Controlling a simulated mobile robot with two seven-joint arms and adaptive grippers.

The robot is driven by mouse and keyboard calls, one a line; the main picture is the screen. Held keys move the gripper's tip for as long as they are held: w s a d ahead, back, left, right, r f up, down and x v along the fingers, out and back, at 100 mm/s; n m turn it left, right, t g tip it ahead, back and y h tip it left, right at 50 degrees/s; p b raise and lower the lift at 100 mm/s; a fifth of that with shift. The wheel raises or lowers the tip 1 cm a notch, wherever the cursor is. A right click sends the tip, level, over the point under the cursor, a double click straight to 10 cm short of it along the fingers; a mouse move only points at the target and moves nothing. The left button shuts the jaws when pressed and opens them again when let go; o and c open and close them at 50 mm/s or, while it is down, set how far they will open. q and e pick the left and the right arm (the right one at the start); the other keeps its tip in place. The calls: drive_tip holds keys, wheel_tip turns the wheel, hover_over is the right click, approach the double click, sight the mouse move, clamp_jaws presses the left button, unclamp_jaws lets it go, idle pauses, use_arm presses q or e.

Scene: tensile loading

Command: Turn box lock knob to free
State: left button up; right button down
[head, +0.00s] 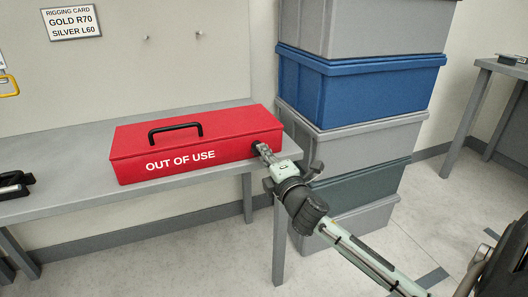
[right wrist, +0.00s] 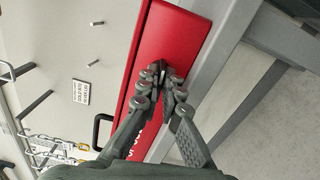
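A red box (head: 198,142) marked OUT OF USE, with a black top handle (head: 175,130), sits shut on the grey bench. My right gripper (head: 260,149) reaches in from the right to the box's front right corner. In the right wrist view its fingertips (right wrist: 161,74) are drawn close together against the red front. A small dark lock knob (right wrist: 158,67) shows between the tips, mostly hidden by them, so its turn angle cannot be read. My left gripper is not in view.
Stacked grey and blue crates (head: 358,80) stand just right of the bench (head: 60,208), close to my right gripper. A black object (head: 14,184) lies at the bench's left end. A rigging card (head: 71,22) hangs on the wall. Floor is clear in front.

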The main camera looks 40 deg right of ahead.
drive_tip(key=shift+f+m, duration=0.1)
drive_tip(key=shift+m, duration=0.7)
drive_tip(key=c, duration=1.7)
unclamp_jaws()
drive_tip(key=v, duration=1.2)
